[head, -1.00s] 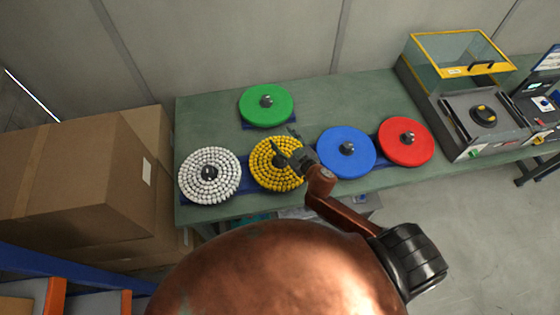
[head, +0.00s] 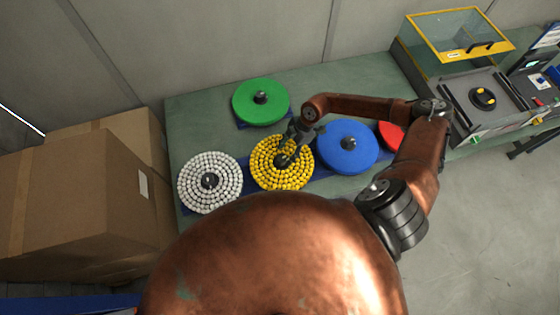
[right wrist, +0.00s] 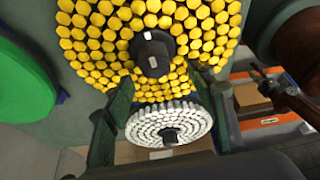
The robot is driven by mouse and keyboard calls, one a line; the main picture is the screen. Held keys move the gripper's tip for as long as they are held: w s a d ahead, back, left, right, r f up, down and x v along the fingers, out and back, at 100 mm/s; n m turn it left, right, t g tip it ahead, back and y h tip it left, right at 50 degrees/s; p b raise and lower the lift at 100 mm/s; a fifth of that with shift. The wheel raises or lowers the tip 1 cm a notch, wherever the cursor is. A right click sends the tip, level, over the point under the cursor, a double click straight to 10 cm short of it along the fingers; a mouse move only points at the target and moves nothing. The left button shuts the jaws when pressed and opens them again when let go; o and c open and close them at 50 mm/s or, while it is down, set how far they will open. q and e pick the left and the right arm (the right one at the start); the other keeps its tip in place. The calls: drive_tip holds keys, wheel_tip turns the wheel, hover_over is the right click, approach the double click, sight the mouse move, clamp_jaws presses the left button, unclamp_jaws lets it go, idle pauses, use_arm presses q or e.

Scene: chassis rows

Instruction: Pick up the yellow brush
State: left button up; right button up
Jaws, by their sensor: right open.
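The yellow brush (head: 268,176) is a round disc of yellow bristle tufts with a dark hub. It lies on the bench between the white brush and the blue disc. My right gripper (head: 287,150) is over its hub area, fingers pointing down at it. In the right wrist view the yellow brush (right wrist: 95,50) fills the upper middle, its dark hub (right wrist: 153,53) beyond the spread fingers. The right gripper (right wrist: 158,112) is open with nothing between its fingers. Whether the fingers touch the brush I cannot tell. My left gripper is not in view.
The white brush (head: 225,200) is left, the green disc (head: 250,112) behind, the blue disc (head: 335,160) right. The red disc (head: 390,134) is partly hidden by my arm. Cardboard boxes (head: 75,205) stand left, a yellow-framed machine (head: 480,130) right. The green bench (head: 205,125) has bare room at back left.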

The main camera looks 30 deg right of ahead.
sight(282, 157)
drive_tip(key=x, duration=0.2)
drive_tip(key=p+x, duration=0.1)
drive_tip(key=shift+w+d+f, duration=0.1)
drive_tip(key=shift+w+d, duration=0.05)
drive_tip(key=shift+d, duration=0.1)
drive_tip(key=x, duration=0.2)
drive_tip(key=shift+w+f, duration=0.1)
drive_tip(key=shift+f, duration=0.2)
drive_tip(key=c, duration=1)
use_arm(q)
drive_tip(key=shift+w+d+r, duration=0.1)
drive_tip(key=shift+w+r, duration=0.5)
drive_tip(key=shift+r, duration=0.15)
use_arm(e)
clamp_jaws()
drive_tip(key=shift+w+a+r, duration=0.1)
